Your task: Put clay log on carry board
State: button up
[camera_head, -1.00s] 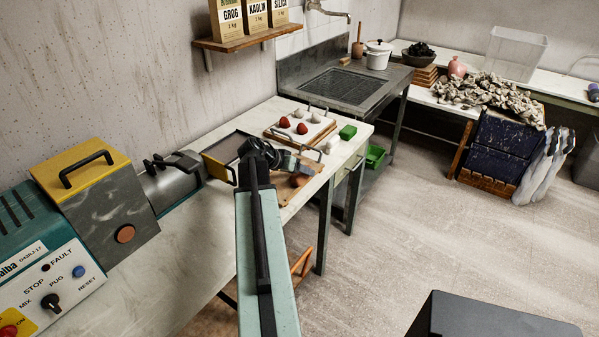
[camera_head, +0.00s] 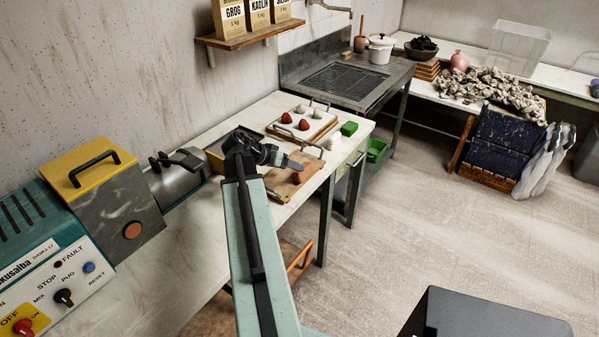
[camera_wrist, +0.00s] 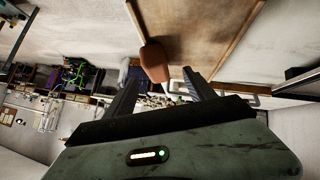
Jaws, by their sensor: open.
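A reddish-brown clay log (camera_head: 299,175) rests on the wooden carry board (camera_head: 279,188) at the front edge of the worktable. In the wrist view the clay log (camera_wrist: 155,62) shows near the open fingertips, with the tan board (camera_wrist: 200,30) behind it. My gripper (camera_head: 293,163) is above and just left of the log in the head view, with its fingers spread. In the wrist view my gripper (camera_wrist: 161,76) has a dark finger on each side, and the log shows between and beyond them. I cannot tell whether a finger touches it.
A dark tray (camera_head: 232,148) lies behind my gripper. The pug mill (camera_head: 90,205) stands at left, its barrel pointing toward the board. The floor at right is mostly clear.

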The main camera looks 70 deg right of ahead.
jog(key=shift+x, duration=1)
jog(key=b+x, duration=0.1)
jog(key=x, duration=0.1)
jog(key=b+x, duration=0.2)
jog(key=x, duration=0.1)
jog(key=shift+s+d+r, duration=0.15)
jog(key=shift+d+r, duration=0.05)
jog(key=shift+r, duration=0.35)
grip_shut()
